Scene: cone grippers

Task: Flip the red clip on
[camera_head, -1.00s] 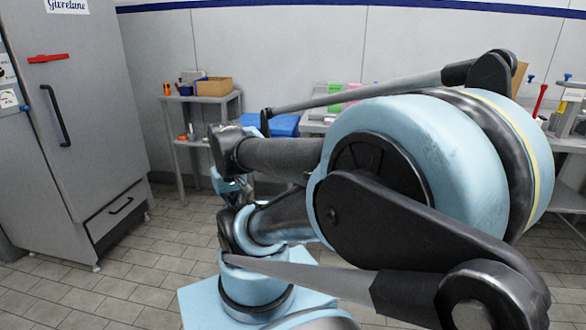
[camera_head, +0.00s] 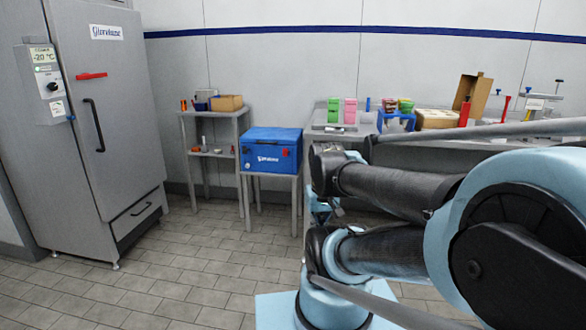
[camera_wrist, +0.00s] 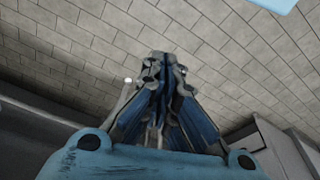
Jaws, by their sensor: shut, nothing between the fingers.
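A small red part (camera_head: 284,153) sits on the front right of a closed blue box (camera_head: 262,162), which stands on a small grey table. A red bar (camera_head: 91,75) is on the door of the tall grey freezer (camera_head: 95,165) at left. I cannot tell for certain which of these is the red clip. My gripper (camera_wrist: 163,68) is shut and empty in the wrist view, above the tiled floor. In the head view it shows only in part beside my arm, to the right of the blue box and apart from it.
A grey shelf (camera_head: 212,153) with small items stands left of the box. A bench (camera_head: 350,132) with green and pink containers (camera_head: 350,109), a cardboard box and other goods lies behind my arm at right. Tiled floor (camera_head: 190,250) is clear in front of the freezer and shelf.

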